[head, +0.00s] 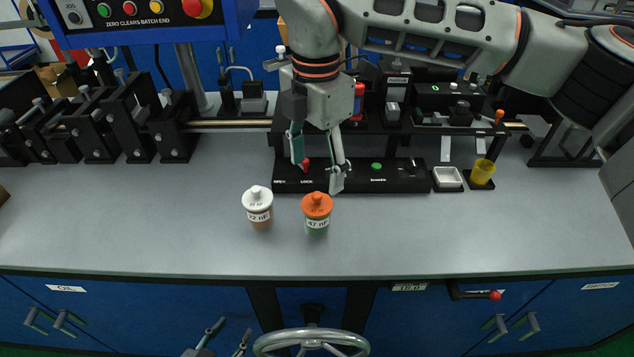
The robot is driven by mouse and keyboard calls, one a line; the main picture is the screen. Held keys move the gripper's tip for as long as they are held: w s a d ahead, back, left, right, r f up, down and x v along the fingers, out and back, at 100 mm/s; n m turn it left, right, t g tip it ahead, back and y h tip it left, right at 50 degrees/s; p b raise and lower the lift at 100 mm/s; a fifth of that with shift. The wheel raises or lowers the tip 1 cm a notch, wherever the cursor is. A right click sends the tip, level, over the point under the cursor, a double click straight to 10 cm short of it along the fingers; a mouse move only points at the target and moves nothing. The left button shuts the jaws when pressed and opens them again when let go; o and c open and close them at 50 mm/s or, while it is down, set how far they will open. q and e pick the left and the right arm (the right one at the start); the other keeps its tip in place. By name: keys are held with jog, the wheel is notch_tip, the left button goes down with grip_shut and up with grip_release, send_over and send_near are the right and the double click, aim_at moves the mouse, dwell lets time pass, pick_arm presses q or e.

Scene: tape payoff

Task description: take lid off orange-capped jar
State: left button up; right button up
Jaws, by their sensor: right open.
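The orange-capped jar (317,213) stands upright on the grey bench in the head view. Its orange lid with a knob is seated on top, and its label reads 47 nF above a green lower part. My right gripper (318,176) reaches down from the upper right. It is open and empty, its fingers apart, in front of the black panel and above and behind the jar in the picture, apart from the lid. My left gripper (233,328) shows only partly at the bottom edge, in front of the bench, with its two fingers apart and nothing visible between them.
A white-capped jar (258,207) stands close to the left. Behind are a black panel (400,178) with a red lever, a white tray (447,177) and a yellow cup (482,172). A handwheel (311,341) is below the front edge.

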aim_at(317, 194)
jog(key=shift+w+f, duration=0.25)
jog(key=shift+w, duration=0.05)
jog(key=shift+f, duration=0.4)
jog(key=shift+s+f, duration=0.35)
jog(key=shift+f, duration=0.35)
notch_tip(317, 194, down, 4)
jog(key=shift+f, duration=0.2)
pick_arm(q)
jog(key=shift+s, duration=0.25)
pick_arm(e)
jog(key=shift+f, duration=0.35)
pick_arm(q)
jog(key=shift+r, duration=0.1)
pick_arm(e)
jog(key=shift+c, duration=0.5)
jog(key=c, duration=0.9)
